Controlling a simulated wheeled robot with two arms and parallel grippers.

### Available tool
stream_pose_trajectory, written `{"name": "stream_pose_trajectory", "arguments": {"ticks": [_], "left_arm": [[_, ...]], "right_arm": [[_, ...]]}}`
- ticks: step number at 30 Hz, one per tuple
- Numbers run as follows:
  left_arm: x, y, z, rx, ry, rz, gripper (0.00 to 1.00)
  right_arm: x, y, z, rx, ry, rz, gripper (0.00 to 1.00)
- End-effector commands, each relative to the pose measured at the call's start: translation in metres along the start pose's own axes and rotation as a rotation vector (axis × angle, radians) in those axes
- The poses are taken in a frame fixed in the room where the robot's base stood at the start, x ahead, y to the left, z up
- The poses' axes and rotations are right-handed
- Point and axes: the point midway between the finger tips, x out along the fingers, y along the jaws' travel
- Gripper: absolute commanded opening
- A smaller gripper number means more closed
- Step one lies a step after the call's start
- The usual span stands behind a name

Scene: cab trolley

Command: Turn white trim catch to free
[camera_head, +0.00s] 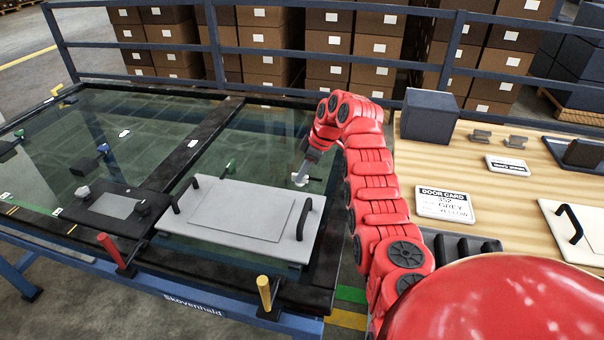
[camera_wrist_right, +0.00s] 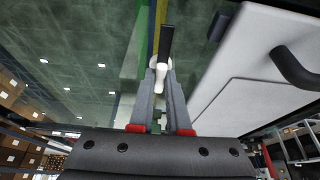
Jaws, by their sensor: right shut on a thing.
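The white trim catch (camera_head: 298,180) is near the far right corner of the light grey panel on the glass-topped trolley. In the right wrist view the white catch (camera_wrist_right: 158,78) sits between my fingertips, with a dark bar (camera_wrist_right: 166,42) beyond it. My right gripper (camera_head: 302,176) reaches down to the catch and is shut on it; it also shows in the right wrist view (camera_wrist_right: 159,92). The fingers partly hide the catch, so its exact turn angle is hard to tell. My left gripper is not in view.
The light grey panel (camera_head: 222,212) with two black handles lies close left of the catch. A red catch (camera_head: 111,250), a yellow one (camera_head: 264,293) and a green one (camera_head: 230,166) stand around the trolley. A wooden bench (camera_head: 460,178) with a door card sign (camera_head: 445,204) is at right.

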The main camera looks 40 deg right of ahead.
Motion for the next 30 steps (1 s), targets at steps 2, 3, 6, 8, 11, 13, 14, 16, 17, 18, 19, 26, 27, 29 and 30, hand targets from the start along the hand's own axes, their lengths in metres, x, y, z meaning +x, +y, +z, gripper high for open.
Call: {"name": "stream_pose_trajectory", "arguments": {"ticks": [2,3,6,8,11,13,14,16,17,18,19,26,27,29,30], "left_arm": [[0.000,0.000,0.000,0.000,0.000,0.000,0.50],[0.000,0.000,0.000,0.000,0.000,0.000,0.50],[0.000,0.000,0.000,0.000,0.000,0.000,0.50],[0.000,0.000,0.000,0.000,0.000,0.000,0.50],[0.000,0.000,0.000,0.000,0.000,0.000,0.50],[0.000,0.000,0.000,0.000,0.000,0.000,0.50],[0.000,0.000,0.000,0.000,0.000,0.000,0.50],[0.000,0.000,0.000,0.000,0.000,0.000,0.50],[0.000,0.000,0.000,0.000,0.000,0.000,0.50],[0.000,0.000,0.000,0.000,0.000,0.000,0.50],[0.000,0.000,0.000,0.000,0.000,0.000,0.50],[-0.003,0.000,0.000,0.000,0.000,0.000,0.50],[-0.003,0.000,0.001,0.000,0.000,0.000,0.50],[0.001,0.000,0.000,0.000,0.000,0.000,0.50],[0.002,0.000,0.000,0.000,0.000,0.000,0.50]], "right_arm": [[0.000,0.000,0.000,-0.001,0.000,-0.001,0.00],[0.000,0.000,0.000,-0.001,0.000,-0.001,0.19],[0.000,0.000,0.000,-0.001,0.000,-0.001,0.37],[0.000,0.000,0.000,-0.001,0.000,-0.001,0.45],[0.000,0.000,0.000,0.000,0.000,-0.001,0.45],[0.000,0.000,0.000,0.000,0.000,0.000,0.45],[0.000,0.000,0.000,0.000,0.000,-0.001,0.45],[0.000,0.000,0.000,0.000,0.000,0.000,0.45],[-0.001,0.000,0.000,0.000,0.000,0.000,0.45],[-0.003,0.000,0.000,0.000,0.001,0.001,0.45],[-0.006,0.001,0.000,0.000,0.001,0.002,0.45],[-0.051,0.002,0.000,0.000,0.001,0.006,0.45],[-0.061,0.001,-0.001,-0.001,0.002,0.006,0.45],[-0.081,0.003,0.001,0.004,0.002,0.006,0.45],[-0.091,0.002,0.001,0.003,0.001,0.008,0.45]]}}
